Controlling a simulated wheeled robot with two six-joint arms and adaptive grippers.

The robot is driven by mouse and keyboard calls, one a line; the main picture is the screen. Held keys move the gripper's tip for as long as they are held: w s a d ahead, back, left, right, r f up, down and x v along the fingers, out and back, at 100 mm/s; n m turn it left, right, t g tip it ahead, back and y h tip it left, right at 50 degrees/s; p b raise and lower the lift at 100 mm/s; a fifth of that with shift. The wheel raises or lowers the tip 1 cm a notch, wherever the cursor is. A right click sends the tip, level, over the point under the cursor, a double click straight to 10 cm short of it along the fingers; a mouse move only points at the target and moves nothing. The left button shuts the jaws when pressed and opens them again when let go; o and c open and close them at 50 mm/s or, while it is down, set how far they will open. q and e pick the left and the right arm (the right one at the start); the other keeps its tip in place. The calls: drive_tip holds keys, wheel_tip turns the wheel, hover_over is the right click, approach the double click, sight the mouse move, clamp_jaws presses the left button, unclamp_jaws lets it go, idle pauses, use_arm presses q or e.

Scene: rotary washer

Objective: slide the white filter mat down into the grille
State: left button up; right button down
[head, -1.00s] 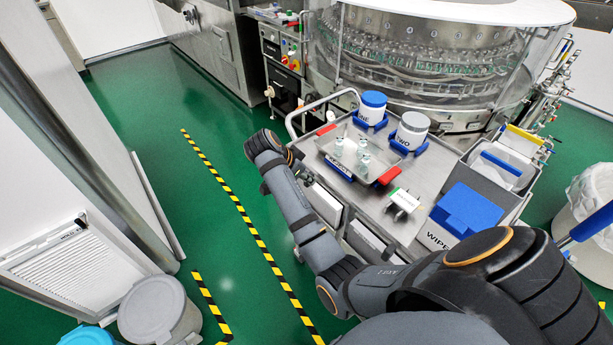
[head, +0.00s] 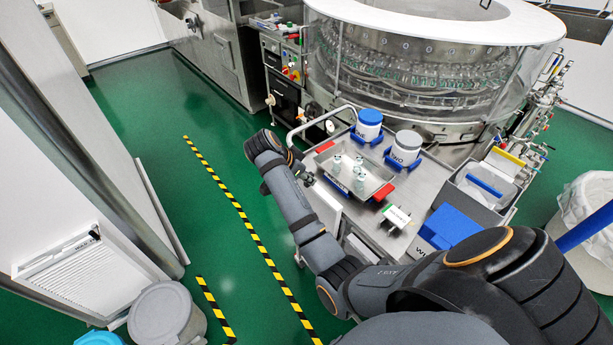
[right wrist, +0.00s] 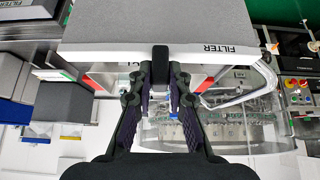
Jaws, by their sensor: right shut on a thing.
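My right gripper (right wrist: 160,92) is shut on the filter mat (right wrist: 225,52) at a dark tab in the middle of its edge. In the right wrist view the mat has a broad grey face and a white edge strip marked FILTER, which reads upside down. In the head view my right gripper (head: 304,178) is beside the cart, and a white panel that looks like the mat (head: 326,207) hangs below it, partly hidden by my arm. The white slatted grille (head: 75,278) is low on the wall at the far left, well away from the mat. My left gripper is not in view.
A steel cart (head: 408,222) with a tray of vials, two jars and a blue box (head: 450,226) stands right of my arm. The round washer (head: 420,70) is behind. A grey lidded bin (head: 160,312) stands near the grille.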

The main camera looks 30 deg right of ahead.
wheel_tip(320, 180, up, 8)
drive_tip(key=p, duration=0.7)
drive_tip(key=shift+f+p, duration=0.1)
drive_tip(key=shift+p, duration=0.25)
wheel_tip(320, 180, up, 8)
drive_tip(key=p, duration=0.7)
drive_tip(key=shift+f, duration=0.1)
